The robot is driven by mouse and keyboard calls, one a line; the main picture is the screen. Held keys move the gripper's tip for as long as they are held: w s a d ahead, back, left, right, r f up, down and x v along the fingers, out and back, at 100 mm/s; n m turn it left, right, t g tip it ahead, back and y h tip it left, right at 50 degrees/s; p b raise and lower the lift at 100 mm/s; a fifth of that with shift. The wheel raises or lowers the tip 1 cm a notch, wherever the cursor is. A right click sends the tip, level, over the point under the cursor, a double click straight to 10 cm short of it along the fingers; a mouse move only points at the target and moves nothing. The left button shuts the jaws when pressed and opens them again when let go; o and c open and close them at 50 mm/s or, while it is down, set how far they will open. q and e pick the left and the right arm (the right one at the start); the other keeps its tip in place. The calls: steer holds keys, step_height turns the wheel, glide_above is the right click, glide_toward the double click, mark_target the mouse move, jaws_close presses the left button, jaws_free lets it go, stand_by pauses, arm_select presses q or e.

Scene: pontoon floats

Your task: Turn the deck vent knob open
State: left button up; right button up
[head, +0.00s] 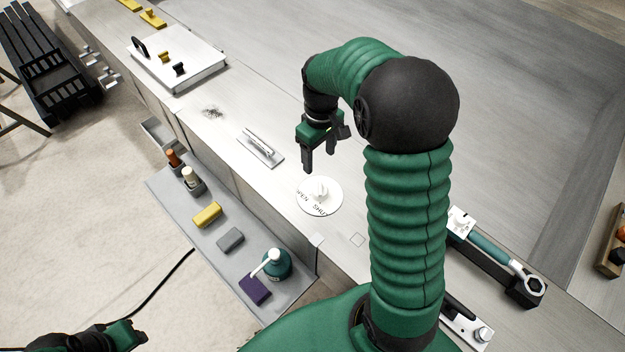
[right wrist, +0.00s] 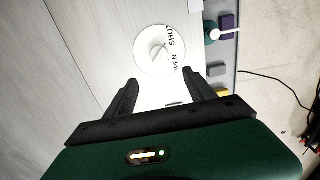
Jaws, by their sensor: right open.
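The deck vent knob (head: 321,187) is a small white knob on a round white plate (head: 308,208) lettered OPEN and SHUT, set in the pale deck. In the right wrist view the knob (right wrist: 159,49) lies ahead of the fingertips, with the lettering on its right side. I cannot tell clearly which word it points to. My right gripper (head: 319,160) is open and empty, above and just behind the plate, apart from the knob. In the right wrist view its two fingers (right wrist: 160,85) are spread. My left gripper (head: 100,338) is at the lower left edge, partly cut off.
A flat metal handle plate (head: 262,149) lies left of the knob. A grey side shelf (head: 228,262) holds a teal pump bottle (head: 277,264), a purple block (head: 255,289) and a yellow block (head: 207,214). A teal-handled wrench (head: 497,251) lies right. A white hatch (head: 190,66) is farther back.

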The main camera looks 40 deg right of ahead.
mark_target(320, 187)
steer(key=f, duration=0.2)
steer(key=s+f+p, duration=0.1)
steer(key=f, duration=0.1)
steer(key=s+f, duration=0.1)
steer(key=f, duration=0.1)
steer(key=shift+a+p, duration=0.1)
steer(key=shift+p, duration=0.3)
steer(key=f, duration=0.2)
steer(key=w+f+p, duration=0.1)
steer(key=f, duration=0.2)
steer(key=w+f, duration=0.1)
steer(key=f, duration=0.2)
steer(key=shift+d+p, duration=0.3)
steer(key=shift+p, duration=0.05)
steer(key=shift+s+f, duration=0.1)
steer(key=shift+f, duration=0.1)
steer(key=shift+s+a+r, duration=0.1)
steer(key=shift+s+a, duration=0.1)
steer(key=shift+s, duration=0.3)
steer(key=shift+c, duration=1.1)
steer(key=shift+w, duration=0.25)
steer(key=c, duration=0.5)
arm_select(q)
steer(key=v, duration=0.4)
steer(key=shift+s+d+r, duration=0.1)
steer(key=shift+r, duration=0.05)
arm_select(e)
steer(key=shift+d, duration=0.1)
steer(key=c, duration=0.6)
